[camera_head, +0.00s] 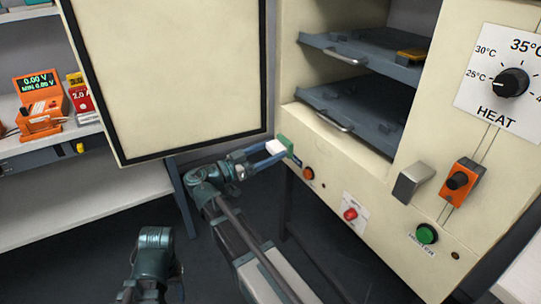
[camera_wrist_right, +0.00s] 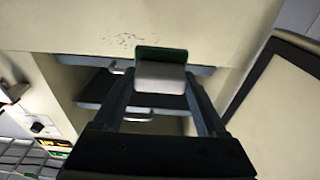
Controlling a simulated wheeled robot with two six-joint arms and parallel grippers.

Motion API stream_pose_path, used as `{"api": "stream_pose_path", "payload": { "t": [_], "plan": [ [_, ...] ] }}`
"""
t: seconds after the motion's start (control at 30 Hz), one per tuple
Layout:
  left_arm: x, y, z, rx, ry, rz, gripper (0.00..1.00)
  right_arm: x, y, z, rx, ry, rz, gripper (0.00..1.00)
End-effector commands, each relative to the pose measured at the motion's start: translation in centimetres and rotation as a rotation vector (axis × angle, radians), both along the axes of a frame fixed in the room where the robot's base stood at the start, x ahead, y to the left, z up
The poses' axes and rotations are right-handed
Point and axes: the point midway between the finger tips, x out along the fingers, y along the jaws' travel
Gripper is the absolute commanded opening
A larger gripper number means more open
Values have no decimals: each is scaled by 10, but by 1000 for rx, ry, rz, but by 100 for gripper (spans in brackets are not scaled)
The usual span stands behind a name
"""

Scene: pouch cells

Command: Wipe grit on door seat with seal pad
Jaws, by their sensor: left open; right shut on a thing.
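My right gripper (camera_head: 272,152) is shut on the seal pad (camera_head: 276,147), a white block with a green face. The pad is at the lower left of the cabinet front, its green side toward the cream door seat (camera_head: 325,132). In the right wrist view the pad (camera_wrist_right: 160,75) sits between the fingertips of my right gripper (camera_wrist_right: 160,90). Dark grit specks (camera_wrist_right: 127,38) lie on the cream seat beside the pad. I cannot tell whether pad and seat touch. The cabinet door (camera_head: 170,75) stands open at left. Part of my left arm shows at lower left, but no left fingers.
Two grey trays (camera_head: 350,115) with handles fill the open cabinet. A knob and coloured buttons, including a green one (camera_head: 427,233), are on its front. An orange meter (camera_head: 40,103) stands on the left shelf. Dark floor below the door is open.

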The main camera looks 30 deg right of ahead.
Motion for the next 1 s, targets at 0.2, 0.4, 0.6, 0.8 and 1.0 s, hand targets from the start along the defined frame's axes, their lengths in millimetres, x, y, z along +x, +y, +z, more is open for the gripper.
{"api": "stream_pose_path", "payload": {
  "t": [0.2,0.4,0.6,0.8,1.0],
  "plan": [
    [0,0,0,0,0,0,52,1,-15,0,1,0,-1,30],
    [0,0,0,0,0,0,52,2,-36,0,2,0,-2,30],
    [0,0,0,0,0,0,52,4,-51,0,2,0,-1,30],
    [0,0,0,0,0,0,52,5,-58,0,2,-1,0,30],
    [0,0,0,0,0,0,52,5,-59,0,2,0,1,30]
  ]
}}
